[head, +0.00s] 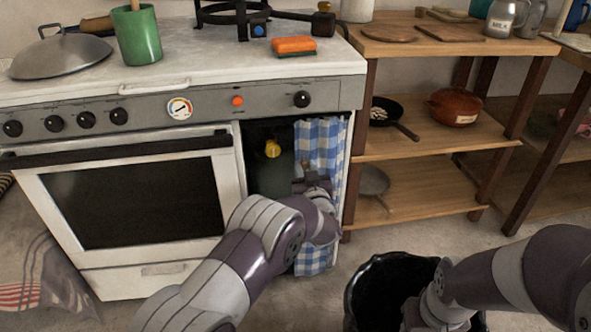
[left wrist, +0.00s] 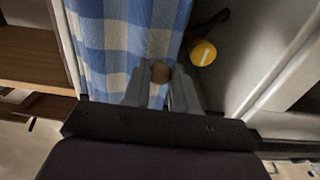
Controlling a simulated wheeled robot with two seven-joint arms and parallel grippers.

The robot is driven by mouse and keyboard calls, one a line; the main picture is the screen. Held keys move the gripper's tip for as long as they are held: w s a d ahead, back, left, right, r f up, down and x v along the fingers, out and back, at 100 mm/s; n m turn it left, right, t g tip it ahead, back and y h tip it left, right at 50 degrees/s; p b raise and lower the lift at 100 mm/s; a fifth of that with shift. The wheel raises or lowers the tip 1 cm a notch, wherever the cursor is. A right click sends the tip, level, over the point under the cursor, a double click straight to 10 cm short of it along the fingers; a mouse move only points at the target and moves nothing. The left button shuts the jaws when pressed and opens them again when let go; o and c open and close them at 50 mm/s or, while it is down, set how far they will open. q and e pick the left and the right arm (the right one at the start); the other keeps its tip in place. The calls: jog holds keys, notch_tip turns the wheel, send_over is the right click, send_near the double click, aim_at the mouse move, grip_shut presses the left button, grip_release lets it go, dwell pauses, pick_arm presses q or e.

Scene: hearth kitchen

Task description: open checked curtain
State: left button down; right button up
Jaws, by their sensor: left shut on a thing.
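The blue-and-white checked curtain (head: 319,138) hangs at the right side of the cabinet opening (head: 262,175) beside the oven. The left part of the opening is uncovered and dark inside. My left gripper (head: 309,172) is at the curtain's left part. In the left wrist view the curtain (left wrist: 110,40) fills the upper left, and my left gripper (left wrist: 160,85) is shut on it, with a small brown round piece between the fingertips. My left forearm hides part of the curtain's lower half. My right arm comes in at lower right; its fingers are not visible.
A yellow-capped thing (head: 272,149) is inside the opening and shows in the left wrist view (left wrist: 203,53). The oven door (head: 228,190) is left of the opening, wooden shelves (head: 430,135) right. A black bin (head: 372,290) stands on the floor near my right arm.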

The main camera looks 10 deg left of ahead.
pick_arm(q)
jog(key=c, duration=0.9)
grip_release()
jog(key=shift+s+d, duration=0.1)
jog(key=shift+s, duration=0.15)
jog(key=p+v, duration=0.5)
jog(key=v, duration=0.7)
jog(key=shift+s, duration=0.15)
